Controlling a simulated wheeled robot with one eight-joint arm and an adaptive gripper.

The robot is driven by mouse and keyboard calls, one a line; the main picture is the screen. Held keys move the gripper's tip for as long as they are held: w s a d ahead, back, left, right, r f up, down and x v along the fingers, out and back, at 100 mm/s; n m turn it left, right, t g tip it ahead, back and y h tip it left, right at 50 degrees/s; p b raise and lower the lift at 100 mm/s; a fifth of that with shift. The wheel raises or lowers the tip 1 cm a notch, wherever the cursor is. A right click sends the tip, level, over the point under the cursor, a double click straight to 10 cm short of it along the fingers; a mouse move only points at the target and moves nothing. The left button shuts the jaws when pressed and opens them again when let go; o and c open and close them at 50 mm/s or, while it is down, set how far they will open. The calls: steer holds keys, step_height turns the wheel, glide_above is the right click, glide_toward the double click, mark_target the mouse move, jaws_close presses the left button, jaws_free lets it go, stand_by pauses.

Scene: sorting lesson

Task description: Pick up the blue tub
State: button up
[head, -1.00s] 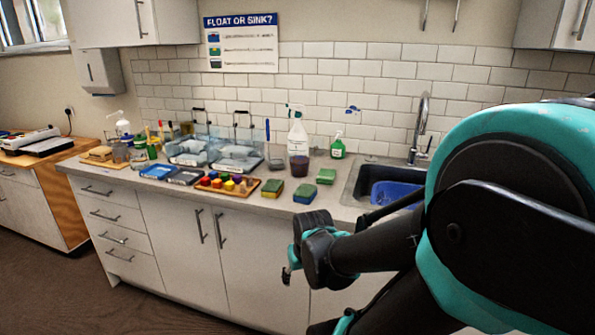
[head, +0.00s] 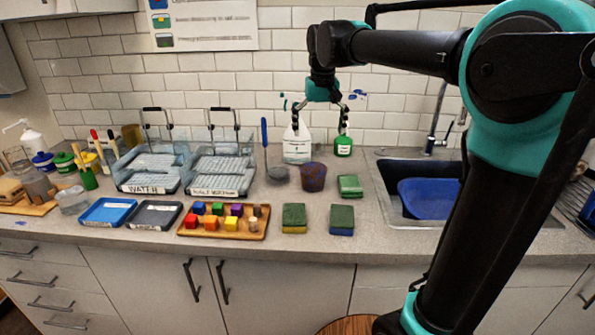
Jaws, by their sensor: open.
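A blue tub (head: 430,200), shaped like a wash basin, sits inside the sink at the right. A small blue-lidded pot (head: 43,161) stands at the far left of the counter; I cannot tell which one the task names. My gripper (head: 320,117) points down with its fingers spread, open and empty. In the picture it lies in front of the white bottle (head: 297,142) and green bottle (head: 343,146), left of the tub and apart from it. My arm passes close to the tub's right side in the view.
The sink (head: 393,218) has a tap (head: 436,130) behind it. Sponges (head: 294,217), a dark cup (head: 313,176), a wooden tray (head: 190,230) of coloured blocks, two shallow trays (head: 107,211) and clear racks (head: 220,165) crowd the counter. A round wooden top (head: 350,326) shows below.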

mark_target(313, 176)
steer(key=f, duration=0.3)
steer(key=w+f, duration=0.1)
steer(key=f, duration=0.3)
steer(key=a+f, duration=0.1)
steer(key=f, duration=0.3)
steer(key=shift+w+a+f, duration=0.1)
steer(key=shift+w+f, duration=0.1)
steer(key=shift+w, duration=0.2)
steer(key=shift+w+f, duration=0.2)
steer(key=shift+f, duration=0.75)
steer(key=shift+w+f, duration=0.15)
steer(key=shift+f, duration=0.75)
steer(key=shift+w+f, duration=0.2)
steer(key=shift+f, duration=0.75)
steer(key=shift+c, duration=0.2)
steer(key=c, duration=0.9)
